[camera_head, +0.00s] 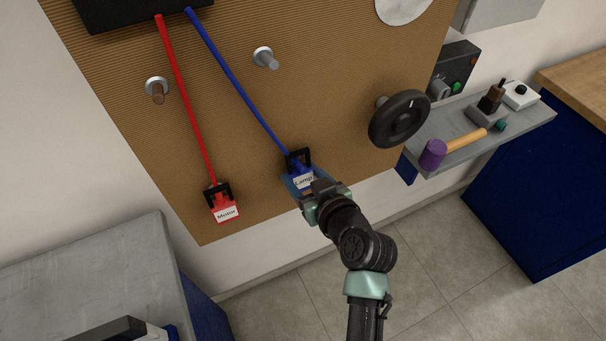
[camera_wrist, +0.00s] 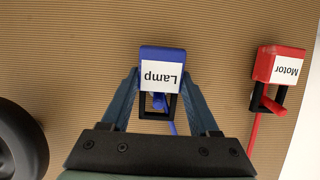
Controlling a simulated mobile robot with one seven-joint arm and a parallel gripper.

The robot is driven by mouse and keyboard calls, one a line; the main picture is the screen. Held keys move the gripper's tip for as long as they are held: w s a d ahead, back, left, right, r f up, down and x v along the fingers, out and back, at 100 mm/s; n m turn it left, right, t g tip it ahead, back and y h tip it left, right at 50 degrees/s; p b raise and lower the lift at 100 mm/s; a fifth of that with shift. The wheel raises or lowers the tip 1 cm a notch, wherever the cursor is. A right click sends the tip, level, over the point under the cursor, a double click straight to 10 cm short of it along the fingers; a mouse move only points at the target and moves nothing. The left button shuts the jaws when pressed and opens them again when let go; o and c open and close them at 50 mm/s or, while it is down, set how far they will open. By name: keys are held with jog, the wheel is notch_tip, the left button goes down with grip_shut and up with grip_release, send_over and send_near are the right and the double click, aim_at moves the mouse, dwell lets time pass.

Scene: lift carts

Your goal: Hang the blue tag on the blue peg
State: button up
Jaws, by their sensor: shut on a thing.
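The tag is in front of the lower part of the brown board. Two grey round pegs stick out of the board: a right peg (camera_head: 266,58), to the right of the blue cord, and a left peg (camera_head: 156,90). I cannot make out blue on either.
A red "Motor" tag (camera_head: 224,207) hangs on a red cord to the left. A black handwheel (camera_head: 399,118) sticks out at right, beside a grey shelf (camera_head: 480,130) with tools. A grey-topped cabinet (camera_head: 95,270) stands at lower left.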

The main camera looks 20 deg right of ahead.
jog(key=shift+f+b, duration=0.65)
jog(key=shift+f, duration=0.05)
jog(key=shift+f, duration=0.15)
jog(key=o, duration=1.4)
jog(key=shift+o, duration=0.2)
jog(key=b+v, duration=0.2)
jog(key=v, duration=1.1)
